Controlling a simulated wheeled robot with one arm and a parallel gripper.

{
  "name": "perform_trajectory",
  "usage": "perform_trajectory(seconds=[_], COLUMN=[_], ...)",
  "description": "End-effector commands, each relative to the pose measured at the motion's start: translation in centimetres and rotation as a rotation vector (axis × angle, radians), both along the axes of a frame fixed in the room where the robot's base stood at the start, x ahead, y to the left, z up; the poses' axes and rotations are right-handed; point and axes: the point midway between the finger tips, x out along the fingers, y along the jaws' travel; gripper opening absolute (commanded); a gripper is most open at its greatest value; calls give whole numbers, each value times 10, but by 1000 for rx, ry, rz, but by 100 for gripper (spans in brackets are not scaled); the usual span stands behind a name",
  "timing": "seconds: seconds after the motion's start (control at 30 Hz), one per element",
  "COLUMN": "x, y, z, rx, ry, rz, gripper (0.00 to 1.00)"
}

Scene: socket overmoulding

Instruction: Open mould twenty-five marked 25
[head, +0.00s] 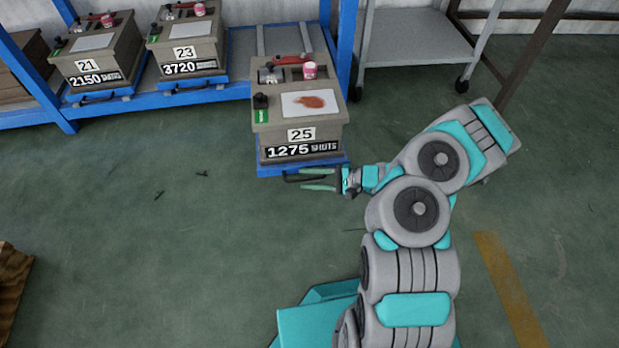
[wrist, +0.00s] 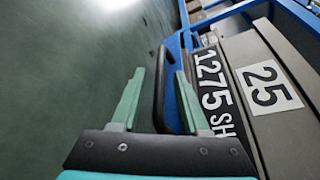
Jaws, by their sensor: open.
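Mould 25 (head: 299,120) is a grey-brown box marked 25 and 1275 SHOTS. It sits on a blue tray (head: 262,169) that stands out in front of the blue rack. A dark bar handle (head: 291,178) is on the tray's front edge. The box's 25 label also shows in the wrist view (wrist: 268,86). My gripper (head: 318,179) is open at the tray's front, with its teal fingers pointing left. In the wrist view the dark handle (wrist: 160,88) lies between the two fingers of my gripper (wrist: 157,98). I cannot tell whether the fingers touch it.
Mould 21 (head: 98,56) and mould 23 (head: 188,44) stand on the blue rack (head: 137,90) at the left. A grey wheeled cart (head: 410,48) stands behind at the right. A brown pallet-like object (head: 12,285) is at the lower left. The green floor in front is mostly clear.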

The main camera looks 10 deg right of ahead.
Motion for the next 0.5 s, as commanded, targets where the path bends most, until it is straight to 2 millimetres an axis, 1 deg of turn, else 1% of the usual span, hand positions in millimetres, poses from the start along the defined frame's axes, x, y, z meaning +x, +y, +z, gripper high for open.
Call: perform_trajectory(seconds=[0.07,0.17,0.4,0.5], x=[-1,-4,-18,-22], y=[-4,-16,-52,-62], z=[1,4,13,15], rx=[0,-1,-1,-1], ry=[0,-1,-1,-1], rz=[-2,-5,-4,-3], gripper=[45,45,45,45])
